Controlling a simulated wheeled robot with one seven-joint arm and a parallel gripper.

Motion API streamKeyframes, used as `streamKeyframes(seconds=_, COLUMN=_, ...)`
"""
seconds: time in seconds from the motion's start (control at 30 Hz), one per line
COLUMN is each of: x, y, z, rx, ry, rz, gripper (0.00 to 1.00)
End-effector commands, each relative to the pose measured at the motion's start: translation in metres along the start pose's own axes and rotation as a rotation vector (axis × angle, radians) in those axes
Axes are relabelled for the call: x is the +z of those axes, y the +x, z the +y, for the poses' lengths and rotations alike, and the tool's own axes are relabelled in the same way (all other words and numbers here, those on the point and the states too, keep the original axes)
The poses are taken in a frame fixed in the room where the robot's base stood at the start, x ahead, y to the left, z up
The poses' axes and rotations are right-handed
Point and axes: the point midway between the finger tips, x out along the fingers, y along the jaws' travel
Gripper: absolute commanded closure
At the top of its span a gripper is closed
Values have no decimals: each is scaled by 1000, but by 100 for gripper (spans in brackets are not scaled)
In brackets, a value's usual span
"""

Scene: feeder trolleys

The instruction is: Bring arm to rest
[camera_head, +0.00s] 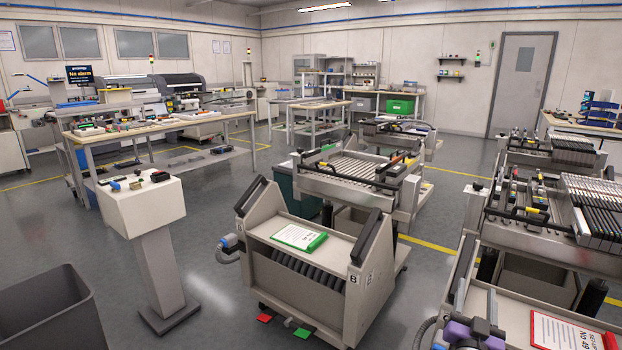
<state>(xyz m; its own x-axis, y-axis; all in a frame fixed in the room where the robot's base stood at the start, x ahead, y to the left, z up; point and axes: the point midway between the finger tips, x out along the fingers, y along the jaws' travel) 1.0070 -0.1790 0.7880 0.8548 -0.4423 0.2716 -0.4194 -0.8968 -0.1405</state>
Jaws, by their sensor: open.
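My gripper and the rest of my arm cannot be made out in the head view. A feeder trolley marked B (300,268) stands in the middle, with two black handles and a green-edged card (300,237) on its top tray. A second trolley (505,312) is cut off at the lower right, with a red-edged card (565,332) on it. A purple and black part (468,333) shows at the bottom edge beside a grey corrugated hose; what it belongs to is not clear.
A white pedestal (140,205) with small items stands at the left, behind a dark grey bin (50,310). A workbench (155,128) stands farther back. The grey floor between the pedestal and trolley B is clear. Red and green floor pads lie under trolley B.

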Motion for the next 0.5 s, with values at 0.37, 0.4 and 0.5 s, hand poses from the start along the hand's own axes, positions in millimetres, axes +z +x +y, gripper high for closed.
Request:
streamKeyframes(seconds=0.37, x=-12, y=-146, z=27, rx=-203, ry=-81, rz=-12, gripper=49)
streamKeyframes(seconds=0.4, x=-14, y=-162, z=28, rx=-224, ry=-86, rz=-21, gripper=49)
streamKeyframes(seconds=0.5, x=-20, y=-203, z=31, rx=-272, ry=-96, rz=-46, gripper=49)
